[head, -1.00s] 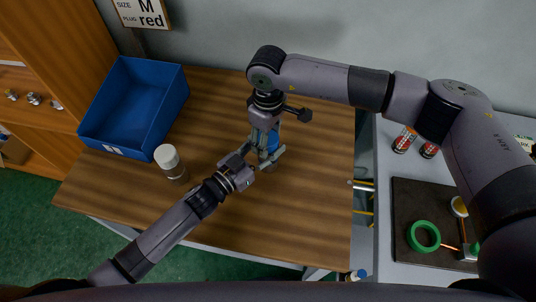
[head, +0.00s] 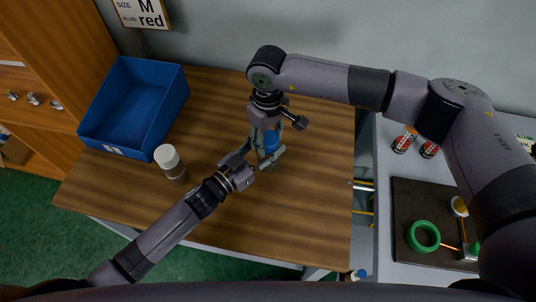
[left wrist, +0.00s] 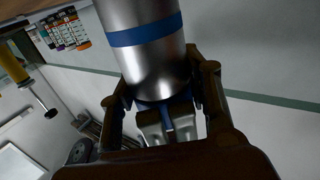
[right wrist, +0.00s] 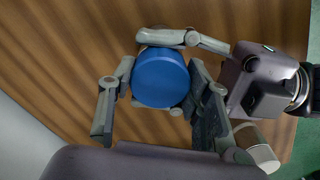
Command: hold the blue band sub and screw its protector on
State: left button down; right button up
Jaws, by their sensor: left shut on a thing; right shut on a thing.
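The blue band sub (left wrist: 152,55) is a silver cylinder with a blue band, standing upright on the wooden table. My left gripper (head: 267,164) is shut around it from the side; its fingers (left wrist: 163,100) flank the metal in the left wrist view. The blue protector (right wrist: 160,80) is a round cap on the sub's upper end; it also shows in the head view (head: 271,139). My right gripper (right wrist: 160,95) comes from above and is shut on the protector, with a finger on either side. How far the thread is engaged is hidden.
A white-capped cylinder (head: 170,162) stands left of my left gripper. An empty-looking blue bin (head: 134,105) is at the table's back left. A grey bench at right holds a dark mat (head: 405,195) and a green ring (head: 424,237). The front of the table is clear.

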jog(key=o, duration=1.3)
jog(key=shift+r, duration=2.25)
